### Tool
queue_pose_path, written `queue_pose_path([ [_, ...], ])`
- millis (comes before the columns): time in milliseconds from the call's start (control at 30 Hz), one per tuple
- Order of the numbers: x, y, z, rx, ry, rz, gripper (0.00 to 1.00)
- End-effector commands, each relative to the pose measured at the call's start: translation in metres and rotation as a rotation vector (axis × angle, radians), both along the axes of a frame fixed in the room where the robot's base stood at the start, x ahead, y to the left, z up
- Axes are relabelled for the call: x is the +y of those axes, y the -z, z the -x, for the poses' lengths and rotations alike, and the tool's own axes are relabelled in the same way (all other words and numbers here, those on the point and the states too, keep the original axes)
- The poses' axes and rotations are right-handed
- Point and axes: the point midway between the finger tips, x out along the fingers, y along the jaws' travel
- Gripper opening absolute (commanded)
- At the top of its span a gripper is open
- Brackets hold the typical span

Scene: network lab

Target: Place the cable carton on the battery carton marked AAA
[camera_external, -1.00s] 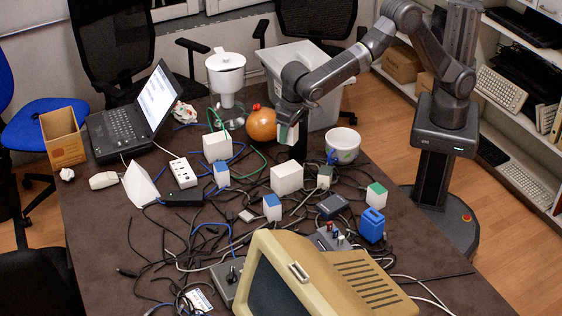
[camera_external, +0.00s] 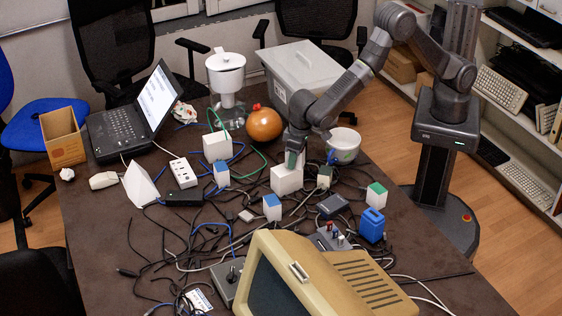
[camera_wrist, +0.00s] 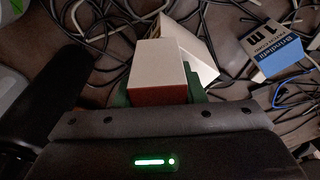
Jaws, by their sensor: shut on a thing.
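My gripper (camera_external: 294,158) is shut on a small white carton with an orange-red side, which shows between the green fingers in the wrist view (camera_wrist: 159,68). That white box seems to show partly behind the held carton in the wrist view (camera_wrist: 196,48). Small cartons have blue or green tops: one blue (camera_external: 272,208), another blue (camera_external: 221,174), one green (camera_external: 376,195). I cannot read an AAA mark on any.
A small green-and-white carton (camera_external: 324,177) stands close to the right of my gripper. Loose cables cover the table (camera_external: 105,215). A beige monitor (camera_external: 330,275) stands in front.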

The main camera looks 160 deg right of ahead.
Motion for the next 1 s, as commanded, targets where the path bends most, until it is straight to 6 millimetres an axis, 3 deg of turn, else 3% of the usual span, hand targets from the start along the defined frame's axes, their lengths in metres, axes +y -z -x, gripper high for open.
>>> queue_pose_path([
  [267,0.000,0.003,0.000,-0.001,0.000,0.001,0.10],
  [300,0.000,0.002,0.000,-0.001,0.000,0.001,0.42],
  [400,0.000,0.002,0.000,-0.001,0.000,0.001,0.58],
  [767,0.000,-0.003,0.000,-0.001,0.000,0.001,0.58],
  [1000,0.005,-0.040,-0.001,-0.006,-0.001,0.004,0.58],
])
